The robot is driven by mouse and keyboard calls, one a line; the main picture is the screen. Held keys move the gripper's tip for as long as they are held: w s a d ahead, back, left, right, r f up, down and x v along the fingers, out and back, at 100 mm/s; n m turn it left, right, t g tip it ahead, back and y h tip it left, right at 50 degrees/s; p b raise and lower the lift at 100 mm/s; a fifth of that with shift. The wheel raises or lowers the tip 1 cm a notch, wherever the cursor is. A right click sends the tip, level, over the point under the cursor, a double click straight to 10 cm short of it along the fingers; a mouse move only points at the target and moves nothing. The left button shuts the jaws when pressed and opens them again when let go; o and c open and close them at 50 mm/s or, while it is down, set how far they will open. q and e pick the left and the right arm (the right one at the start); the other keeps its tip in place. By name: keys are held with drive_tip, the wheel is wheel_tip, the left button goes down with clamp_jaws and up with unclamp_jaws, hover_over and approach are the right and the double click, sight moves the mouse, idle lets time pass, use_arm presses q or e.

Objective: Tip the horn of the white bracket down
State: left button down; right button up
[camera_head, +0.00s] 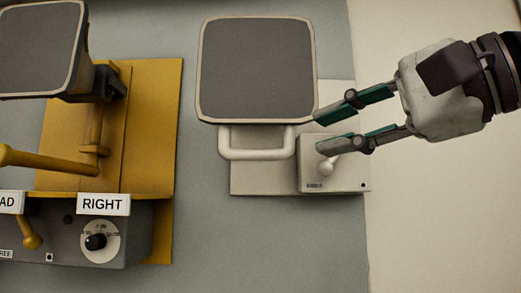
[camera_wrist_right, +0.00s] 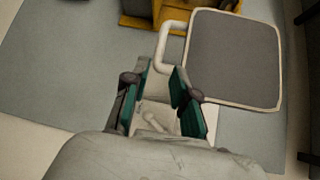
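The white bracket has a square horn (camera_head: 257,70) with a dark grey face and a cream rim. The horn faces up toward the head camera, and it also shows in the right wrist view (camera_wrist_right: 235,58). A cream handle bar (camera_head: 257,155) juts from below the horn. The bracket's white base (camera_head: 262,182) carries a box with a small white lever (camera_head: 327,167). My right gripper (camera_head: 317,132) is open and empty, its fingers pointing left. Its upper fingertip is by the horn's lower right corner; contact cannot be told. My left gripper is out of view.
A yellow bracket (camera_head: 160,130) with another grey horn (camera_head: 40,50), yellow levers and a dial (camera_head: 97,241) stands on the left. A sign (camera_head: 103,204) there reads RIGHT. The grey surface (camera_head: 275,245) below the white bracket is clear.

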sight(266, 151)
drive_tip(key=p+x, duration=0.4)
drive_tip(key=x, duration=0.7)
drive_tip(key=shift+w+a+r, duration=0.1)
drive_tip(key=shift+w+a+p, duration=0.3)
drive_tip(key=shift+a, duration=0.05)
clamp_jaws()
